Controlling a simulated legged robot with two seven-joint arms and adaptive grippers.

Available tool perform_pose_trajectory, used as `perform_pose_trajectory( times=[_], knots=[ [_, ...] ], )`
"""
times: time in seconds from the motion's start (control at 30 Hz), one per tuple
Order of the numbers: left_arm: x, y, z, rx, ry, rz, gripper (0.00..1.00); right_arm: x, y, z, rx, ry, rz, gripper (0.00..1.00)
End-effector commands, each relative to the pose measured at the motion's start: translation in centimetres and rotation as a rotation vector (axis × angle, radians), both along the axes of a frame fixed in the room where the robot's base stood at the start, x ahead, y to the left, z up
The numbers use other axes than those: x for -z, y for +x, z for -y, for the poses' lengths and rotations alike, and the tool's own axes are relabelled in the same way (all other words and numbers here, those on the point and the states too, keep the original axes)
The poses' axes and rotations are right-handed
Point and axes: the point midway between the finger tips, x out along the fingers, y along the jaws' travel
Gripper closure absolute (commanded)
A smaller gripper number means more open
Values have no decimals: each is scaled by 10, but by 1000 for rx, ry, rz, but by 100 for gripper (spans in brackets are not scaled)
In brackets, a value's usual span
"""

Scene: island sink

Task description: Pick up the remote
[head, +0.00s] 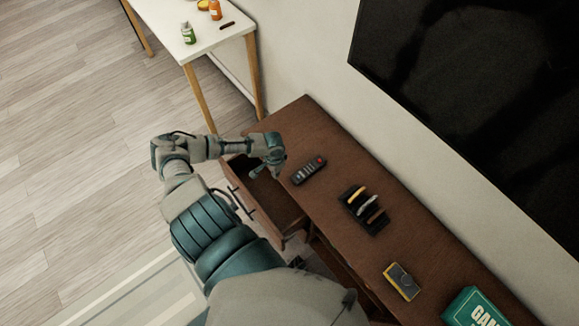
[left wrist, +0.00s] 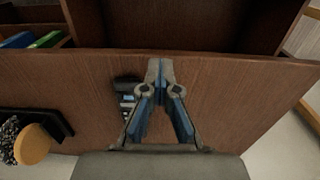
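The remote (head: 308,171) is dark with a red button and lies on the brown cabinet top (head: 335,190). In the left wrist view the remote (left wrist: 127,98) lies on the wood, partly hidden behind a finger. My left gripper (head: 268,166) is just left of the remote in the head view, above the cabinet's edge by the open drawer, apart from the remote. In the left wrist view the gripper's fingertips (left wrist: 160,68) meet with nothing seen between them. My right gripper is not in view.
A black holder (head: 364,210) with several slim items stands near the remote. A yellow-edged grey device (head: 402,281) and a green game box (head: 474,309) lie farther along the cabinet. An open drawer (head: 266,197) sticks out below my left gripper. A TV (head: 480,80) hangs behind.

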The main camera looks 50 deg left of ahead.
Motion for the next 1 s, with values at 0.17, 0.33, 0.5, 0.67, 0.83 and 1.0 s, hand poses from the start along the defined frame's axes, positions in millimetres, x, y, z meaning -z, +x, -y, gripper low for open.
perform_pose_trajectory(
  times=[0.17,0.33,0.5,0.67,0.83,1.0],
  knots=[
    [-2,-17,-6,1,1,0,100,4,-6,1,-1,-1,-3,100],
    [-2,-20,-6,1,-1,0,100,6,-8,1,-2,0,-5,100],
    [-2,-20,-6,0,0,1,100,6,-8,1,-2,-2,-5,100],
    [-2,-20,-6,0,0,1,60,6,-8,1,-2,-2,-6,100],
    [-2,-19,-7,0,0,1,20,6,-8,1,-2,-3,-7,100],
    [-2,-19,-7,0,0,1,20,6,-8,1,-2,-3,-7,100]
  ],
)
